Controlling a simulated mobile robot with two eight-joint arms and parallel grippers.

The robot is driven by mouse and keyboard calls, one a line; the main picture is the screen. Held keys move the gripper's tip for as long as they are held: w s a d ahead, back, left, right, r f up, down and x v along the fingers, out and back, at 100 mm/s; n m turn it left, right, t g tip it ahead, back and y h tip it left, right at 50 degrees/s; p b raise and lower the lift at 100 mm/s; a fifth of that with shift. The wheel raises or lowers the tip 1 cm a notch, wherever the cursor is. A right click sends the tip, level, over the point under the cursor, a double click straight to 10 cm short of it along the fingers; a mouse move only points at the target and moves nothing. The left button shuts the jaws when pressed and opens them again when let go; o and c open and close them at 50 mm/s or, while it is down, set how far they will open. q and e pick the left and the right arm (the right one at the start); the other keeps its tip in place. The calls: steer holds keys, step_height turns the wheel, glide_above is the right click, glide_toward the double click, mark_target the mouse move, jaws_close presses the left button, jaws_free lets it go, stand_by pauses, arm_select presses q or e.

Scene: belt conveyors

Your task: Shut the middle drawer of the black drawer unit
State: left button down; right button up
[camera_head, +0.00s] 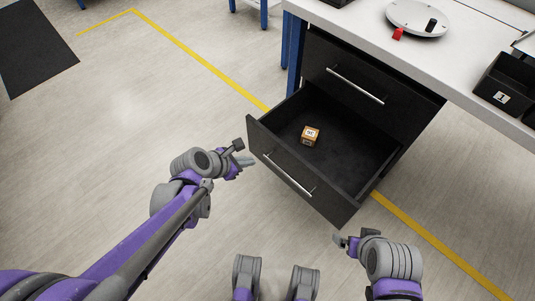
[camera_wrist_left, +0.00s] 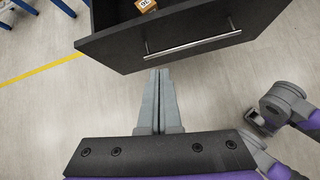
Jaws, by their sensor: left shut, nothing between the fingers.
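The black drawer unit (camera_head: 398,103) stands under the white worktop. Its top drawer (camera_head: 352,82) is shut, with a silver handle. The drawer below it (camera_head: 352,160) is pulled far out; its front (camera_head: 275,160) and silver bar handle (camera_head: 289,174) face me. It also shows in the left wrist view (camera_wrist_left: 200,33). A small orange box (camera_head: 310,136) lies inside it. My left gripper (camera_head: 251,161) is shut and empty, close to the left part of that drawer front; I cannot tell if it touches. My right gripper (camera_head: 340,239) is low, near the front's right end; its fingers are unclear.
The worktop (camera_head: 470,62) carries a round white plate (camera_head: 417,17), a red piece (camera_head: 398,34) and a black bin (camera_head: 507,84). A yellow floor line (camera_head: 200,58) runs past the unit.

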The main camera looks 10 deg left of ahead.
arm_select(q)
steer(key=n, duration=0.2)
steer(key=b, duration=0.4)
glide_toward(279, 148)
steer(key=f, duration=0.1)
steer(key=w+d+f, duration=0.1)
steer(key=f, duration=0.1)
steer(key=w+f, duration=0.1)
steer(key=shift+d+f, duration=0.3)
steer(key=shift+f, duration=0.1)
steer(key=shift+w+d, duration=0.45)
steer(key=shift+w, duration=0.1)
arm_select(e)
steer(key=shift+w+a+f, duration=0.1)
steer(key=shift+w+f, duration=0.05)
steer(key=shift+f, duration=1.9)
arm_select(q)
steer(key=shift+r, duration=0.1)
